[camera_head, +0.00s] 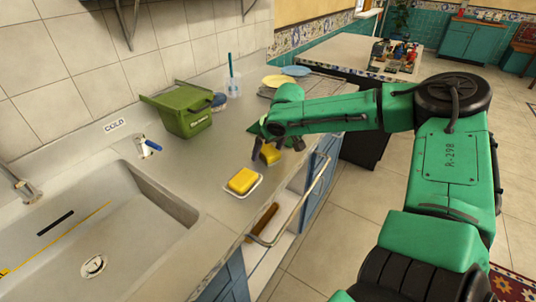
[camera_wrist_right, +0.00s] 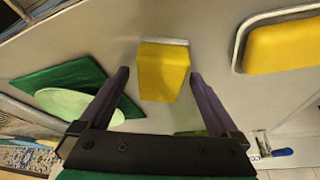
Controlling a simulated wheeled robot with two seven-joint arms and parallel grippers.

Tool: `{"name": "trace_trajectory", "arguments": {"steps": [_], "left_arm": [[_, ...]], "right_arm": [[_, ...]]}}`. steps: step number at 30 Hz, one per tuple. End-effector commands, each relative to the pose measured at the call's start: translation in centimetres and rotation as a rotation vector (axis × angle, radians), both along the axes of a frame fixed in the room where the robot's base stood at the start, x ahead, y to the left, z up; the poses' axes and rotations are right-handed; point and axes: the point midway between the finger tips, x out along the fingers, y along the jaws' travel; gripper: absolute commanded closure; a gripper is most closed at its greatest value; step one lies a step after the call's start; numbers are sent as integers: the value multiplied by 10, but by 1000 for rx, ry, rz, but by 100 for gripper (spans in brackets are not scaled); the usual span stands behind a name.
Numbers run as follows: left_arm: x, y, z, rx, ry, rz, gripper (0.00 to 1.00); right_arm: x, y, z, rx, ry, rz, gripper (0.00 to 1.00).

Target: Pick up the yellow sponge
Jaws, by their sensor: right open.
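A yellow sponge (camera_head: 270,154) with a pale layer along one side sits on the grey counter close to its front edge. My right gripper (camera_head: 278,148) is over it, with the fingers apart. In the right wrist view the sponge (camera_wrist_right: 164,72) shows between the two open fingers (camera_wrist_right: 159,76), with a gap on both sides. A second yellow block (camera_head: 243,179) lies on a small white dish (camera_head: 231,190), nearer the sink. In the right wrist view this block (camera_wrist_right: 287,45) is at the upper right. My left gripper is not in view.
A green bin (camera_head: 183,112) stands against the wall. A dark green flat thing (camera_wrist_right: 50,80) and a pale green disc (camera_wrist_right: 75,105) lie beside the gripper. Yellow and blue plates (camera_head: 296,71) are farther back. The sink (camera_head: 95,225) is at the left.

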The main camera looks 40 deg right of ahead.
Motion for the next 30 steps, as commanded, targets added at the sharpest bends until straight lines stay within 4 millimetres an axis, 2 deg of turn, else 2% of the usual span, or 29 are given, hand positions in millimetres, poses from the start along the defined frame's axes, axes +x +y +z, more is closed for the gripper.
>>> {"name": "trace_trajectory", "arguments": {"steps": [3, 4, 8, 9, 10, 12, 19, 23, 26, 30], "left_arm": [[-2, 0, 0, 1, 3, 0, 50], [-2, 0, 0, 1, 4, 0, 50], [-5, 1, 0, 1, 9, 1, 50], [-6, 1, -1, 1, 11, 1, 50], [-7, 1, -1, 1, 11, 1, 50], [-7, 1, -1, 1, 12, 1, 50], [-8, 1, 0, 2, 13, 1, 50], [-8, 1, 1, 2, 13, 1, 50], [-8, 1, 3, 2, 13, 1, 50], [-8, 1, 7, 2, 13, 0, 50]], "right_arm": [[0, 0, 1, 0, -1, 0, 3], [0, 0, 1, 0, -1, 0, 6], [0, 0, 1, 0, -1, -1, 56], [0, 0, 1, 0, 0, -1, 71], [0, 0, 1, 0, 0, -1, 83], [0, 0, 1, 0, -1, -1, 99], [0, 0, 3, 0, -1, -1, 100], [1, 0, 15, 1, -4, -1, 100], [1, 0, 35, 1, -6, -1, 100], [1, -1, 84, -1, -9, -1, 100]]}}
